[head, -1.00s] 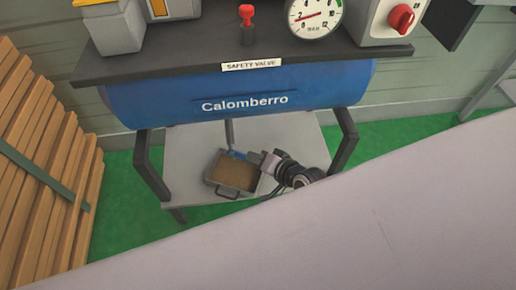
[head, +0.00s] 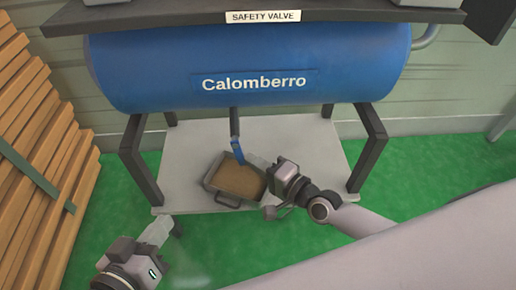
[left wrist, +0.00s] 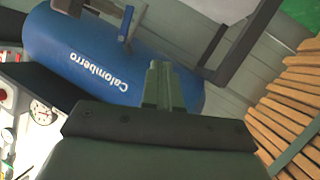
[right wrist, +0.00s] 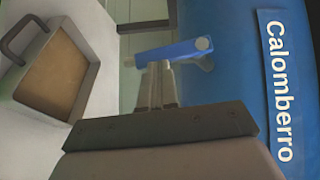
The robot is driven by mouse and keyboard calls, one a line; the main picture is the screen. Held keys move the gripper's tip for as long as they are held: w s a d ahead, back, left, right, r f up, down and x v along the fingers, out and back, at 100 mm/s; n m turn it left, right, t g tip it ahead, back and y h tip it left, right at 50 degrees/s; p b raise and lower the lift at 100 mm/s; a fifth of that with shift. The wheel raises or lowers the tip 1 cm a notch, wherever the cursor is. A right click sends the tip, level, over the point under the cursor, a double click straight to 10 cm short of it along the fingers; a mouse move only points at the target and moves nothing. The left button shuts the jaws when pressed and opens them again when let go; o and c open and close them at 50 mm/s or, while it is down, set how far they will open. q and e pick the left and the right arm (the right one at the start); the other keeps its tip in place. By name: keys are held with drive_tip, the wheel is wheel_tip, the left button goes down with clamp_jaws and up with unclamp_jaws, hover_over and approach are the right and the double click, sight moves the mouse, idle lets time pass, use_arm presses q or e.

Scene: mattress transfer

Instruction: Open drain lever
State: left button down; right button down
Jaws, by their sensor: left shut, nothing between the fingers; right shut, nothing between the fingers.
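The blue drain lever (head: 238,152) hangs at the lower end of the dark drain pipe (head: 234,121) under the blue tank (head: 245,60). It lies across the top of the fingers in the right wrist view (right wrist: 172,51). My right gripper (head: 262,165) is shut and empty, just right of the lever; its fingertips (right wrist: 155,75) are close against the lever, and I cannot tell if they touch. My left gripper (head: 164,226) is shut and empty, low at the left of the stand, away from the lever. Its closed fingers show in the left wrist view (left wrist: 164,85).
A grey tray (head: 211,182) with brown contents and a handle sits on the stand's shelf (head: 190,150) below the lever. Dark stand legs (head: 138,160) flank the shelf. Wooden slats (head: 35,140) stand at the left. Green floor (head: 430,165) is open at the right.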

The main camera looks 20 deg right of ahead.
use_arm(q)
drive_tip(key=shift+s+a+f+m+t+y+b, duration=0.15)
drive_tip(key=shift+a+m+t+y+b, duration=0.25)
drive_tip(key=shift+a+b, duration=0.45)
use_arm(e)
drive_tip(key=shift+w+a+f, duration=0.1)
drive_tip(key=shift+a+f, duration=0.2)
use_arm(q)
drive_tip(key=shift+d, duration=0.1)
drive_tip(key=shift+d, duration=0.1)
